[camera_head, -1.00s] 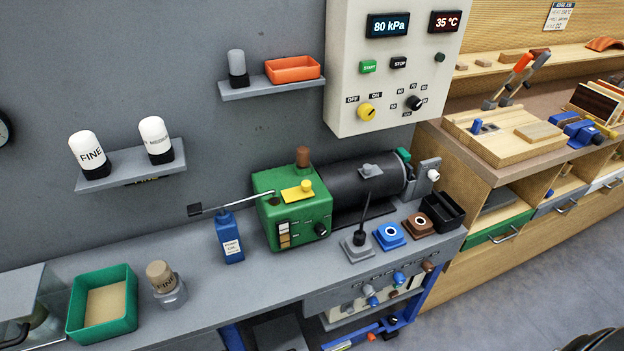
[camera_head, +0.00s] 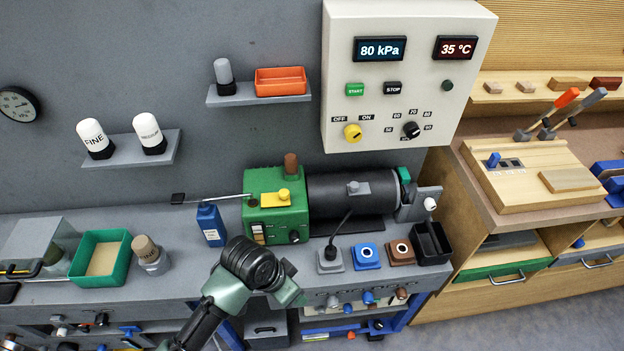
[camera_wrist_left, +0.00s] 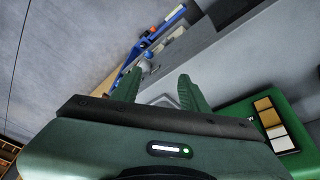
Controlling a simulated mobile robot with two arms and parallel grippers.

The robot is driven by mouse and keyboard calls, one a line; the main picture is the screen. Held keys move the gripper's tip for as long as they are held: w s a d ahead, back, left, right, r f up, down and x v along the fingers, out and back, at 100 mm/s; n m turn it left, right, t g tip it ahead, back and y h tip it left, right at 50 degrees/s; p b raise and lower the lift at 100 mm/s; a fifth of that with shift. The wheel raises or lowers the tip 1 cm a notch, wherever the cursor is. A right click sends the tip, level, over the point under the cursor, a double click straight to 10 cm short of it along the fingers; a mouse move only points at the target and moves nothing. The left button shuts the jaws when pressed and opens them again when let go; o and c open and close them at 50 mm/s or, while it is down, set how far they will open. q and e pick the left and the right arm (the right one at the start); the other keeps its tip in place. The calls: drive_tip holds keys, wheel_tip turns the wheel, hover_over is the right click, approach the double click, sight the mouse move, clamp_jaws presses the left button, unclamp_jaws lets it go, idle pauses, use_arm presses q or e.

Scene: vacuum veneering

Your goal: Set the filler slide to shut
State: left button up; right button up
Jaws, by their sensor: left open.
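The green pump unit (camera_head: 275,180) stands on the grey bench against the wall, joined to a black cylinder. A yellow slide plate (camera_head: 275,199) with a round yellow knob lies on its top; I take it as the filler slide. A small dark hole (camera_head: 253,202) shows uncovered just left of the plate. My left gripper (camera_head: 287,291) is in front of the pump, over the bench's front edge; its fingers are hard to make out there. In the left wrist view its two green fingers (camera_wrist_left: 160,92) are apart and empty, with the pump (camera_wrist_left: 288,105) to the right.
A blue oil bottle (camera_head: 211,225) stands left of the pump, with a thin lever (camera_head: 215,199) behind it. Grey, blue (camera_head: 366,257) and brown blocks and a black bin (camera_head: 431,243) stand to the right. The control box (camera_head: 400,75) hangs above.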

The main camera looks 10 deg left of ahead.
use_arm(q)
drive_tip(key=w+d+r+m, duration=0.2)
drive_tip(key=w, duration=0.2)
wheel_tip(320, 180, up, 17)
drive_tip(key=m+g+y, duration=0.2)
drive_tip(key=m+y, duration=0.1)
drive_tip(key=m, duration=0.2)
hover_over(284, 192)
drive_tip(key=shift+s+p, duration=0.1)
drive_tip(key=shift+p, duration=0.25)
wheel_tip(284, 192, down, 6)
drive_tip(key=shift+f+p, duration=0.1)
drive_tip(key=shift+p, duration=0.7)
drive_tip(key=shift+f, duration=0.7)
use_arm(e)
drive_tip(key=shift+w+d+r, duration=0.1)
drive_tip(key=shift+d+r, duration=0.3)
drive_tip(key=shift+r, duration=0.3)
drive_tip(key=shift+d+r, duration=0.35)
drive_tip(key=shift+r, duration=0.3)
use_arm(q)
drive_tip(key=c, duration=0.8)
clamp_jaws()
use_arm(e)
drive_tip(key=shift+a, duration=0.25)
